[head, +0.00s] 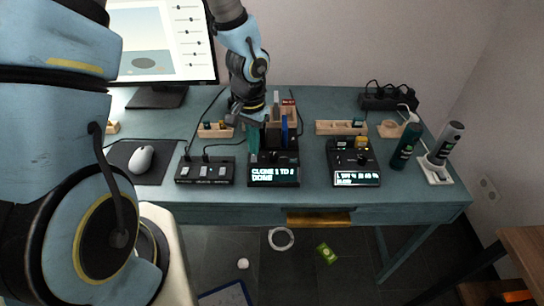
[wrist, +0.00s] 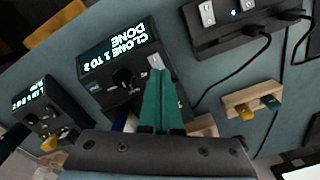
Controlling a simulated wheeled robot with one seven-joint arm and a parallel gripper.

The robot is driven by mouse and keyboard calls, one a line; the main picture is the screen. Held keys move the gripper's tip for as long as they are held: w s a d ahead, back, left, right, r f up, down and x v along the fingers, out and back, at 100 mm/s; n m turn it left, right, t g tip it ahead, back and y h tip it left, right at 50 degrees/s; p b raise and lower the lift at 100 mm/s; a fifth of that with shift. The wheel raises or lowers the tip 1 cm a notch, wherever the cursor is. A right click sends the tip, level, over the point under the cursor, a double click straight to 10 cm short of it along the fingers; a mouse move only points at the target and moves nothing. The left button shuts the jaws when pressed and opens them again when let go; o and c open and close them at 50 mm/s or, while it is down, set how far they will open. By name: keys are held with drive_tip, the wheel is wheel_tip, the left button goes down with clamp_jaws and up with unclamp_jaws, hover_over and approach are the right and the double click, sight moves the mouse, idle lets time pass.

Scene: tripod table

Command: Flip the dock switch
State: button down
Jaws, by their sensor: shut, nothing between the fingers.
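The black dock (head: 273,172) stands mid-table, its display reading "CLONE 1 TO 2 DONE". It also shows in the wrist view (wrist: 112,75), with a dark knob and a small pale switch (wrist: 155,61) beside the display. My gripper (wrist: 159,73) has its teal fingers together and empty, with the tips right at the pale switch; I cannot tell whether they touch it. In the head view my gripper (head: 253,148) points down at the dock's left side and hides the switch. Part of the dock's rear is hidden behind the fingers in the wrist view.
A black switch box (head: 205,170) with cables stands to the left. Wooden racks (head: 340,127), a mouse (head: 141,159), a monitor and bottles (head: 406,146) are around. The table's front strip is clear.

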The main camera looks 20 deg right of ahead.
drive_tip(key=shift+f+b, duration=0.35)
drive_tip(key=shift+f, duration=0.1)
drive_tip(key=shift+r+p, duration=3.1)
drive_tip(key=shift+r, duration=0.5)
drive_tip(key=a+r+n, duration=0.5)
drive_tip(key=a+r, duration=0.2)
drive_tip(key=a, duration=0.5)
drive_tip(key=w+a+r+n+t, duration=0.1)
drive_tip(key=a+r+n, duration=0.3)
drive_tip(key=a, duration=0.9)
wheel_tip(320, 180, up, 3)
drive_tip(key=shift+w+a+f+n+t+b, duration=0.1)
drive_tip(key=shift+w+a+n+t+b, duration=0.05)
drive_tip(key=shift+n+t+b, duration=0.2)
